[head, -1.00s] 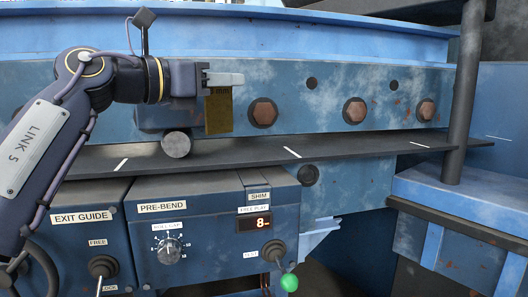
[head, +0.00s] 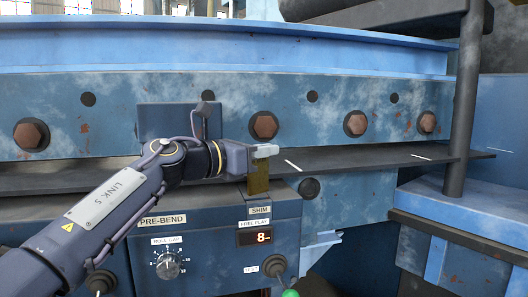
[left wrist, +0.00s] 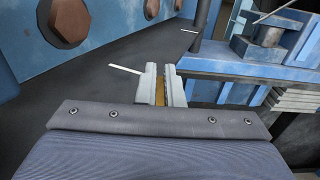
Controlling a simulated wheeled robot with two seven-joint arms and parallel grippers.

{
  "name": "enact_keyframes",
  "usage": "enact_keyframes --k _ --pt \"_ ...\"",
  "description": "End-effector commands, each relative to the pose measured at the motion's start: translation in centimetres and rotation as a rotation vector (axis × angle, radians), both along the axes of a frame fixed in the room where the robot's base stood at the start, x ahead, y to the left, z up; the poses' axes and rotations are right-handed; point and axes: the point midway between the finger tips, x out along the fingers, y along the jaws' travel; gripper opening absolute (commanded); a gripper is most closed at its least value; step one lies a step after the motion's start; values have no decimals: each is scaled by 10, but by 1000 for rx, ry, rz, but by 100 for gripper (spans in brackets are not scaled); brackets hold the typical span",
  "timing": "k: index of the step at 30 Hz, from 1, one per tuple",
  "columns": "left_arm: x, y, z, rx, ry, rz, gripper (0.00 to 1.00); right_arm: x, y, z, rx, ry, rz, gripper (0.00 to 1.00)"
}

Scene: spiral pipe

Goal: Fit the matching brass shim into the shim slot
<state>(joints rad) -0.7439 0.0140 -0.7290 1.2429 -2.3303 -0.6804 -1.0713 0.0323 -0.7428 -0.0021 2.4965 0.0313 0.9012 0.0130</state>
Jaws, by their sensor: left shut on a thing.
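My left gripper (head: 265,152) is shut on a brass shim (head: 258,180), which hangs upright below the fingers. In the head view the shim's lower end is just above the top of the control box, over the label SHIM (head: 260,210). I cannot tell whether its lower end is in the slot; the slot opening is hidden. In the left wrist view the shim (left wrist: 159,92) shows as a thin brass edge between the two pale fingers (left wrist: 160,88). My right gripper is not in view.
The control box (head: 200,208) carries a PRE-BEND label, a roll gap dial (head: 168,265), a display reading 8 (head: 264,237) and a green-knobbed lever (head: 290,293). A dark shelf (head: 350,158) and a bolted blue beam (head: 310,115) lie behind the gripper.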

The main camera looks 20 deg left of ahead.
Motion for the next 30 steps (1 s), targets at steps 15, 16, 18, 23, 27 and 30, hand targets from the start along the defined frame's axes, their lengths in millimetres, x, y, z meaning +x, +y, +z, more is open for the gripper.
enact_keyframes --k 15,16,18,23,27,30 --pt "0 0 -9 0 -1 0 0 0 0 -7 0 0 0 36" --pt "0 0 -10 0 -1 0 0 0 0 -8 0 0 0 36" --pt "0 0 -12 0 1 0 8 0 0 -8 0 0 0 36" --pt "0 0 -11 0 1 -1 29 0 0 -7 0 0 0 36" --pt "0 0 -11 0 1 -1 29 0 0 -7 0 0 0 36" --pt "0 0 -10 0 0 -1 29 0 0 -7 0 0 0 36"
